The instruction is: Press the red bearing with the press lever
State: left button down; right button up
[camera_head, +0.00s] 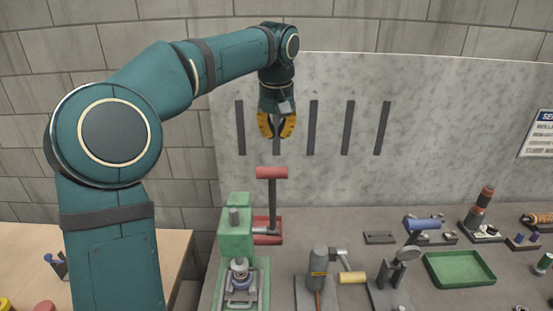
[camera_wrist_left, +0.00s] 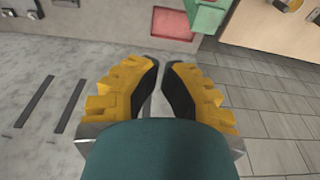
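The green press (camera_head: 235,232) stands at the left end of the grey workbench. Its lever is upright with a red handle (camera_head: 271,173) on top. A red block (camera_head: 266,229) sits beside the press body. A small bluish-white round part (camera_head: 239,266) is on the press base; I cannot make out a red bearing. My left gripper (camera_head: 276,134) hangs fingers-down above the red handle, apart from it. Its yellow fingers (camera_wrist_left: 161,64) are parted by a narrow gap with nothing held. The wrist view also shows a red part (camera_wrist_left: 178,19) ahead of the fingertips. My right gripper is out of view.
A hammer-like tool (camera_head: 319,268), a blue-handled tool (camera_head: 421,224) and a green tray (camera_head: 460,268) are to the right. A slotted grey backboard (camera_head: 440,130) rises behind. A wooden table (camera_head: 120,250) is at left. Air around the left gripper is clear.

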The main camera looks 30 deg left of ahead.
pick_arm(q)
jog(key=s+f, duration=0.1)
jog(key=d+f, duration=0.1)
jog(key=f, duration=0.1)
jog(key=s+f, duration=0.1)
jog(key=f, duration=0.1)
jog(key=shift+s+d+b, duration=0.3)
jog(key=shift+b, duration=0.1)
